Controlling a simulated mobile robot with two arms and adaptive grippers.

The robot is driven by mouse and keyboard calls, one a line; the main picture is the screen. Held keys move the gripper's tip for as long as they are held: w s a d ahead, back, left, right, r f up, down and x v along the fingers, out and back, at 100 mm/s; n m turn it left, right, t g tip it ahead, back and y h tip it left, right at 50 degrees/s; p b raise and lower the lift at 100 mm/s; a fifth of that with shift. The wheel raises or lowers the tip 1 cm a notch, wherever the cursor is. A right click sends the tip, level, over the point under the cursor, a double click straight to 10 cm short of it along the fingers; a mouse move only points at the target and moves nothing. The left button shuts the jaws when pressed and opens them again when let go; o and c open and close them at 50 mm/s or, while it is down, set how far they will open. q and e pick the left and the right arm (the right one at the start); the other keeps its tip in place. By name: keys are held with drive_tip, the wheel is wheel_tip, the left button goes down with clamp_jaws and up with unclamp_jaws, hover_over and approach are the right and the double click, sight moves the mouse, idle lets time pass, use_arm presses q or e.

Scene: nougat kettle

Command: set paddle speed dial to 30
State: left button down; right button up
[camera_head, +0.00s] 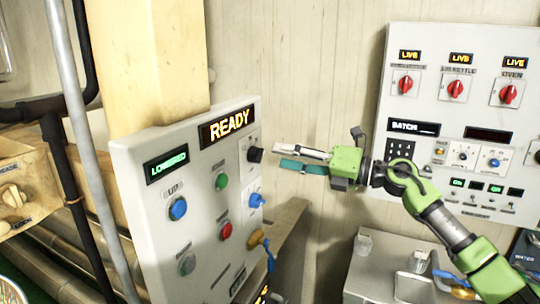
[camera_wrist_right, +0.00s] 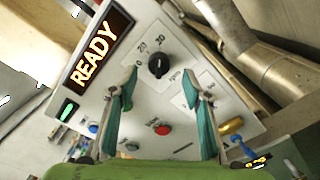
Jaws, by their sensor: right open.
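In the wrist view the knob shows between and beyond the fingertips (camera_wrist_right: 160,80). My left gripper is not in view.
The panel also bears a blue knob (camera_head: 257,200) below the dial, and blue, green and red buttons. A second panel (camera_head: 461,127) with red knobs stands on the right. A yellow column (camera_head: 155,60) rises behind.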

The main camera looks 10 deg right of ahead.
drive_tip(key=v, duration=0.6)
